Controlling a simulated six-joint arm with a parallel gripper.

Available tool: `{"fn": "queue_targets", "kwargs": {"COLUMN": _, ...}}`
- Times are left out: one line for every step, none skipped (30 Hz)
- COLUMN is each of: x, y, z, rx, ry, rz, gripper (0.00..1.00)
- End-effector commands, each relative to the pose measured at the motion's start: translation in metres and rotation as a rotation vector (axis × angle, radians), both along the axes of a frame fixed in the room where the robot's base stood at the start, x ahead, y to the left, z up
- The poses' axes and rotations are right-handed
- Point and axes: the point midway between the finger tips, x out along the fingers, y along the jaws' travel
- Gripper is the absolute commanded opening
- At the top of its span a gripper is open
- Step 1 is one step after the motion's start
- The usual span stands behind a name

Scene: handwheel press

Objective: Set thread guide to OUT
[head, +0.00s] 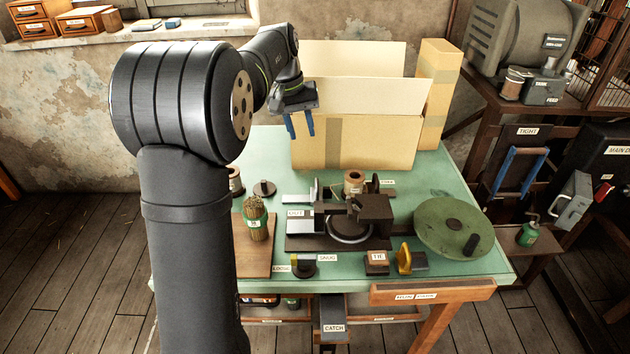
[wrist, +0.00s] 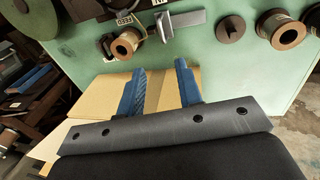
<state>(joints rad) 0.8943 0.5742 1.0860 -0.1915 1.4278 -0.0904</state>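My gripper (head: 301,126) hangs above the back of the green table, in front of the cardboard boxes. Its two blue fingers are apart with nothing between them, as the wrist view (wrist: 160,86) also shows. I cannot tell for sure which part is the thread guide. A grey metal lever-like piece (wrist: 181,25) beside a copper-coloured spool (wrist: 126,41) may be it; its setting is unclear. In the head view that spool (head: 354,182) stands behind the dark press (head: 374,210), with a small label at its right. A label (head: 297,213) left of the press is too small to read surely.
Cardboard boxes (head: 372,142) stand at the table's back. A green handwheel (head: 452,228) is at right. A twine bundle (head: 256,219) stands on a board at left. A dark disc (head: 264,188) and another spool (head: 236,181) lie behind it.

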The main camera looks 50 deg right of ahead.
Motion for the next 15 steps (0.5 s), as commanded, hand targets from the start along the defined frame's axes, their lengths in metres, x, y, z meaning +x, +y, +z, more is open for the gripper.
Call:
{"fn": "queue_targets", "kwargs": {"x": 0.003, "y": -0.003, "z": -0.001, "rx": 0.01, "ry": 0.012, "rz": 0.0, "gripper": 0.32}}
{"fn": "queue_targets", "kwargs": {"x": 0.003, "y": -0.003, "z": -0.002, "rx": 0.016, "ry": 0.017, "rz": -0.001, "gripper": 0.32}}
{"fn": "queue_targets", "kwargs": {"x": 0.004, "y": -0.004, "z": -0.003, "rx": 0.021, "ry": 0.022, "rz": -0.001, "gripper": 0.32}}
{"fn": "queue_targets", "kwargs": {"x": 0.004, "y": -0.005, "z": -0.004, "rx": 0.021, "ry": 0.025, "rz": 0.0, "gripper": 0.32}}
{"fn": "queue_targets", "kwargs": {"x": 0.004, "y": -0.005, "z": -0.005, "rx": 0.023, "ry": 0.026, "rz": -0.001, "gripper": 0.32}}
{"fn": "queue_targets", "kwargs": {"x": 0.004, "y": -0.005, "z": -0.008, "rx": 0.024, "ry": 0.027, "rz": -0.001, "gripper": 0.32}}
{"fn": "queue_targets", "kwargs": {"x": 0.003, "y": -0.006, "z": -0.011, "rx": 0.025, "ry": 0.028, "rz": -0.001, "gripper": 0.32}}
{"fn": "queue_targets", "kwargs": {"x": 0.002, "y": -0.006, "z": -0.015, "rx": 0.026, "ry": 0.028, "rz": -0.001, "gripper": 0.32}}
{"fn": "queue_targets", "kwargs": {"x": 0.002, "y": -0.007, "z": -0.021, "rx": 0.026, "ry": 0.027, "rz": -0.001, "gripper": 0.32}}
{"fn": "queue_targets", "kwargs": {"x": 0.001, "y": -0.008, "z": -0.026, "rx": 0.026, "ry": 0.028, "rz": -0.001, "gripper": 0.32}}
{"fn": "queue_targets", "kwargs": {"x": 0.0, "y": -0.008, "z": -0.032, "rx": 0.027, "ry": 0.029, "rz": -0.002, "gripper": 0.32}}
{"fn": "queue_targets", "kwargs": {"x": -0.001, "y": -0.009, "z": -0.041, "rx": 0.027, "ry": 0.029, "rz": -0.002, "gripper": 0.32}}
{"fn": "queue_targets", "kwargs": {"x": -0.002, "y": -0.01, "z": -0.047, "rx": 0.027, "ry": 0.029, "rz": -0.002, "gripper": 0.32}}
{"fn": "queue_targets", "kwargs": {"x": -0.003, "y": -0.011, "z": -0.053, "rx": 0.027, "ry": 0.029, "rz": -0.002, "gripper": 0.32}}
{"fn": "queue_targets", "kwargs": {"x": -0.005, "y": -0.012, "z": -0.062, "rx": 0.026, "ry": 0.028, "rz": -0.002, "gripper": 0.32}}
